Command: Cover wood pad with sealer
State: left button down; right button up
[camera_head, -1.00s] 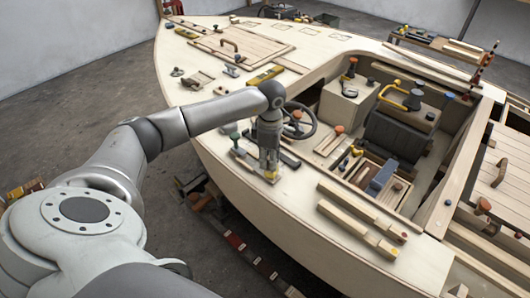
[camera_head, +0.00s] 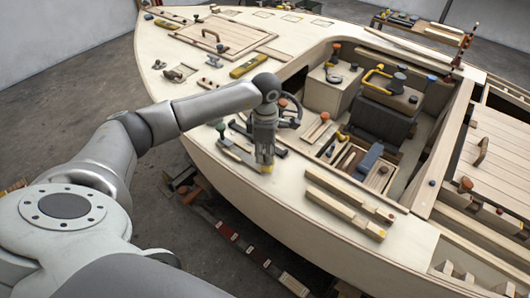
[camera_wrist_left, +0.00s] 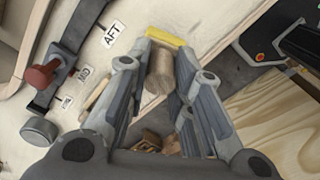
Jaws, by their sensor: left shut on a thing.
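My left gripper (camera_head: 265,165) points down at the near side deck of the pale plywood hull (camera_head: 215,158). In the left wrist view its fingers (camera_wrist_left: 160,85) are shut on a round wooden piece (camera_wrist_left: 158,72) with a yellow strip (camera_wrist_left: 168,37) at its far end. A bit of yellow also shows under the fingertips in the head view. I cannot tell whether this piece touches the deck. I cannot pick out the wood pad or the sealer for sure. My right gripper is not in view.
Two wooden bars (camera_head: 345,212) lie on the deck right of the gripper. A steering wheel (camera_head: 288,112) and an open tray of tools (camera_head: 355,160) are behind it. A red-knobbed lever (camera_wrist_left: 42,75) stands beside labels, one reading AFT (camera_wrist_left: 112,35).

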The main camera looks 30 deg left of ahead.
aim_at(265, 152)
pick_arm(q)
jog(key=shift+r+p, duration=1.3)
jog(key=shift+r, duration=1.35)
jog(key=shift+r+p, duration=0.75)
jog(key=shift+r, duration=0.8)
jog(key=shift+f, duration=0.1)
jog(key=shift+f+y+b, duration=0.7)
jog(key=shift+f+b, duration=0.05)
jog(key=shift+f, duration=0.5)
